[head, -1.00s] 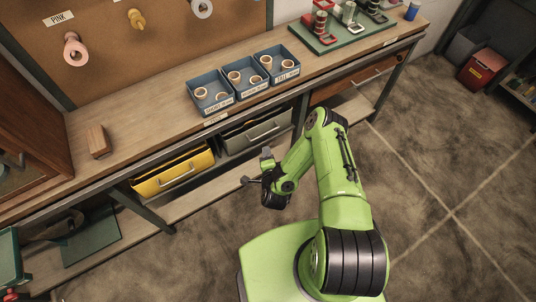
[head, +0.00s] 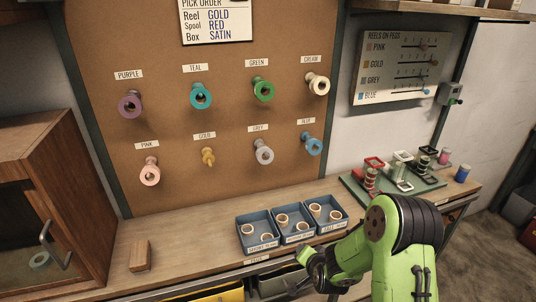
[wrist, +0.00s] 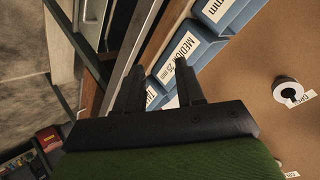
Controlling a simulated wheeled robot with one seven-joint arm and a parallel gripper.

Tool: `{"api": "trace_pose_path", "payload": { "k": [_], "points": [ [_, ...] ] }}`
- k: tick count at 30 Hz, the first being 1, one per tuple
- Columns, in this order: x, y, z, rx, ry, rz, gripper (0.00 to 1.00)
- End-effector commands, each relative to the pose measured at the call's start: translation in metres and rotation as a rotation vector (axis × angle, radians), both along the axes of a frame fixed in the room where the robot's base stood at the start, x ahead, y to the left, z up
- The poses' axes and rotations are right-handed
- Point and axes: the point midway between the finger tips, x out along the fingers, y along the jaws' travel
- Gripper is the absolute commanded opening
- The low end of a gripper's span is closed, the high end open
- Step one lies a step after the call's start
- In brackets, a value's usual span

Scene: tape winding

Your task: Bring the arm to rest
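My gripper (head: 306,256) is in front of the workbench edge, just below the blue bins, at the end of my bent green arm (head: 352,255). In the head view its fingers are small and hard to make out. In the wrist view my gripper (wrist: 158,76) has its two dark fingers apart, with nothing held between them. Blue bins show beyond the fingers, one labelled MEDIUM 25 mm (wrist: 180,60). No contact with the bins shows.
Three blue bins (head: 259,244) with rings inside stand on the workbench (head: 190,245), near a wooden block (head: 140,256). A green tray (head: 425,188) with spools is at the right. The pegboard (head: 225,125) behind holds several coloured reels. A wooden cabinet (head: 45,165) stands left.

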Motion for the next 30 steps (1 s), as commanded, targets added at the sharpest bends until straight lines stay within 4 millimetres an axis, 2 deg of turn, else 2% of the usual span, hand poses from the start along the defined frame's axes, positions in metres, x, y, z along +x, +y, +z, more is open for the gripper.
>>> {"api": "trace_pose_path", "payload": {
  "k": [1,5,8,11,12,14,15,18,21,22,25,30],
  "points": [
    [-0.004,-0.002,0.035,-0.063,0.007,0.042,0.38],
    [-0.035,-0.011,0.106,-0.222,0.072,0.139,0.38],
    [-0.072,-0.018,0.156,-0.325,0.125,0.198,0.38],
    [-0.12,-0.024,0.199,-0.406,0.176,0.251,0.38],
    [-0.141,-0.026,0.214,-0.432,0.197,0.272,0.38],
    [-0.176,-0.029,0.233,-0.465,0.228,0.303,0.38],
    [-0.2,-0.03,0.243,-0.482,0.247,0.326,0.38],
    [-0.256,-0.033,0.259,-0.51,0.289,0.384,0.38],
    [-0.297,-0.034,0.263,-0.52,0.319,0.435,0.38],
    [-0.305,-0.034,0.263,-0.521,0.326,0.446,0.38],
    [-0.319,-0.035,0.263,-0.523,0.34,0.468,0.38],
    [-0.32,-0.035,0.262,-0.523,0.344,0.469,0.38]
  ]
}}
